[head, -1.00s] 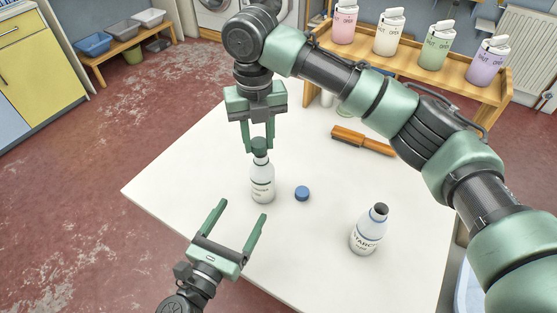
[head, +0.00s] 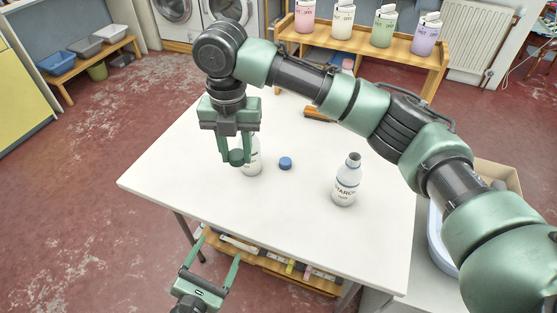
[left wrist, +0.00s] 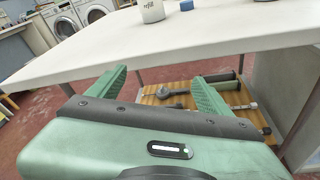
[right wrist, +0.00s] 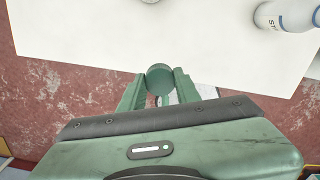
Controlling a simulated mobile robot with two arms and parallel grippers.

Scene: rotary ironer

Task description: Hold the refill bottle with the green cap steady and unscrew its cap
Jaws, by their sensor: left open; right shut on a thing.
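The white refill bottle (head: 254,165) stands upright on the white table, partly hidden by my right gripper. Its lower part shows in the left wrist view (left wrist: 152,12). The green cap (head: 237,157) is between the fingers of my right gripper (head: 235,161), which is shut on it. In the right wrist view the cap (right wrist: 160,79) shows between the fingertips, apart from the bottle. My left gripper (head: 220,249) is open and empty, in front of the table's near edge and away from the bottle.
A blue cap (head: 285,162) lies right of the bottle. A starch bottle (head: 346,184) with a dark top stands farther right. A brush (head: 318,114) lies at the back. The white table (head: 215,205) is clear at the front. A wooden shelf (head: 270,262) with tools is below.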

